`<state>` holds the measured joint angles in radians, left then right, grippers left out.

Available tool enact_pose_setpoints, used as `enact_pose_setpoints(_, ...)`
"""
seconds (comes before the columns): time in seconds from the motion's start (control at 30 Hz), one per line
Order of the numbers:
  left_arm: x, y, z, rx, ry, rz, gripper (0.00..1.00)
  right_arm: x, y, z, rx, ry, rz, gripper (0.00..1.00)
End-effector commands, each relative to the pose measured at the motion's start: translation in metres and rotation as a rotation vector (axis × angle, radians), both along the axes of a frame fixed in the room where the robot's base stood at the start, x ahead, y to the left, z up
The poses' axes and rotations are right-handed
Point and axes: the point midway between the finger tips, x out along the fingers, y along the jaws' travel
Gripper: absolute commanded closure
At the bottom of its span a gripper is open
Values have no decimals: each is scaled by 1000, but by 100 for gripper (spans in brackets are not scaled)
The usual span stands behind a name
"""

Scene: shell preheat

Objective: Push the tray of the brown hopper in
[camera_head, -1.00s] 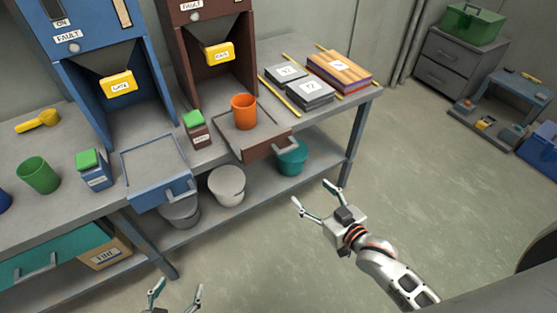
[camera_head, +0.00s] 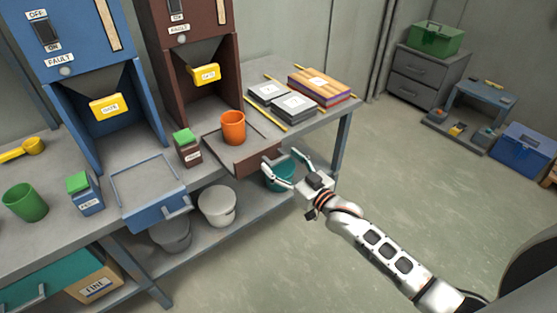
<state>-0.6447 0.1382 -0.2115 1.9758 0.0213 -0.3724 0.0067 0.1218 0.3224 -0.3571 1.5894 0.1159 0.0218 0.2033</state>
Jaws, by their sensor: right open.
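The brown hopper (camera_head: 192,45) stands at the back of the workbench. Its brown tray (camera_head: 250,163) is out, with its front panel past the bench edge. An orange cup (camera_head: 233,128) stands upright on the tray. My right gripper (camera_head: 282,165) is open and empty, in front of the right part of the tray's front panel. Its fingers are spread near the tray's handle, which they partly hide; I cannot tell whether they touch it. My left gripper is not in view.
A blue hopper (camera_head: 82,55) with its own blue tray (camera_head: 155,205) is on the left. A brown box with a green lid (camera_head: 187,148) stands left of the brown tray. Grey blocks (camera_head: 294,107) lie to its right. Buckets (camera_head: 217,206) sit on the lower shelf.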

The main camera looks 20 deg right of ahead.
Motion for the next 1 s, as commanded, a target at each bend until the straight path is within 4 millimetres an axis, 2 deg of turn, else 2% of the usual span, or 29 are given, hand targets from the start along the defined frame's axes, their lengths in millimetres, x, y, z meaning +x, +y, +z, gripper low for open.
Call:
enact_pose_setpoints(0.2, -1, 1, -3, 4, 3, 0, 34, 16, 6, -1, 0, 1, 0, 31)
enact_pose_setpoints(0.47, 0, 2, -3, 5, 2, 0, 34, 17, 6, -1, 0, 1, 0, 31)
enact_pose_setpoints(0.5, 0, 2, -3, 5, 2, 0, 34, 17, 6, -1, 0, 1, 0, 34)
enact_pose_setpoints(0.7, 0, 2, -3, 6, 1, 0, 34, 17, 6, -1, 0, 1, 0, 86)
enact_pose_setpoints(1.0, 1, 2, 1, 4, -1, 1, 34, 17, 6, 1, 0, 0, 0, 87)
